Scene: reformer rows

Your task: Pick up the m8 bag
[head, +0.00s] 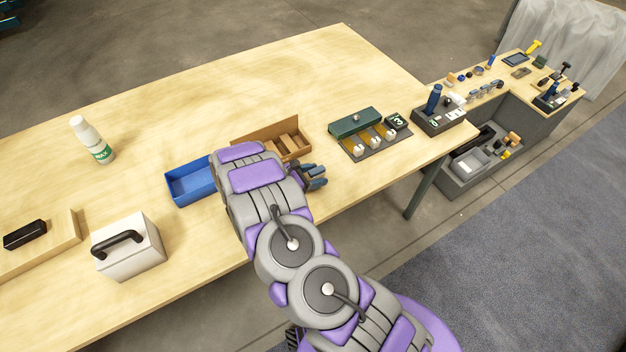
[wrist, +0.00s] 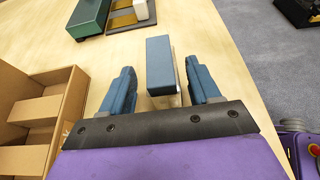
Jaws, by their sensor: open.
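My gripper (wrist: 160,68) is open, with one dark blue finger on each side in the wrist view. A small block with a blue top and pale side (wrist: 159,62) shows between the fingers, with gaps on both sides. I see no label on it and cannot tell whether it is the m8 bag. In the head view my gripper (head: 317,176) is low over the table's near edge, right of the brown divided box (head: 270,131), and the block cannot be told from the fingers. No bag marked m8 can be made out.
The brown box also shows left of my gripper in the wrist view (wrist: 60,82). A blue bin (head: 190,184), white handled case (head: 130,258) and white bottle (head: 98,146) stand left. A green case (head: 354,122) and dark holder (head: 440,116) stand right. Bare wood lies behind.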

